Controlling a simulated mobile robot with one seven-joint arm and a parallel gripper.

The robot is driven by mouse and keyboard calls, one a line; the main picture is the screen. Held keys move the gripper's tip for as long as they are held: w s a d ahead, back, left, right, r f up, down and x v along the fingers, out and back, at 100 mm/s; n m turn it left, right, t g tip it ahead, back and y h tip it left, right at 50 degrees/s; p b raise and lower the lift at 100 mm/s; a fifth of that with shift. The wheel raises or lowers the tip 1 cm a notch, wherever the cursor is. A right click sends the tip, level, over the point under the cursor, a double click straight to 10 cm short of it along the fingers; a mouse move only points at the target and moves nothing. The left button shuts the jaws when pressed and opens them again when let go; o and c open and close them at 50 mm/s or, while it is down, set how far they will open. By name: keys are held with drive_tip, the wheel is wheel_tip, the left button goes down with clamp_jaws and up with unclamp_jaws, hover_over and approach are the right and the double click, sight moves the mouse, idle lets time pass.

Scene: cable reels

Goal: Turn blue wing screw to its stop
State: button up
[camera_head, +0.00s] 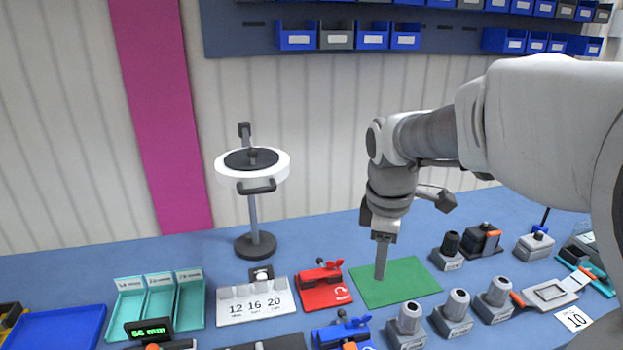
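The blue wing screw (356,323) sits on top of a blue block-like fixture (338,336) at the bottom middle of the head view. The lower part of this fixture is cut off by the picture edge. My gripper (380,272) points down over the green mat (412,284), behind and to the right of the blue fixture and apart from it. Its fingers show as one narrow grey bar, so whether they are apart is unclear. No object shows at the fingertips.
A red fixture (325,292) with a red wing screw (334,265) stands just behind the blue one. Several grey posts (457,305) stand to the right. A number board (254,303), teal trays (160,302) and a lamp stand (255,243) are on the left.

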sight(362, 316)
drive_tip(key=w+f+n+g, duration=0.2)
drive_tip(key=w+f+n, duration=0.4)
drive_tip(key=w+f, duration=0.15)
drive_tip(key=shift+y, duration=0.4)
wheel_tip(362, 316, down, 16)
drive_tip(key=shift+f, duration=0.15)
clamp_jaws()
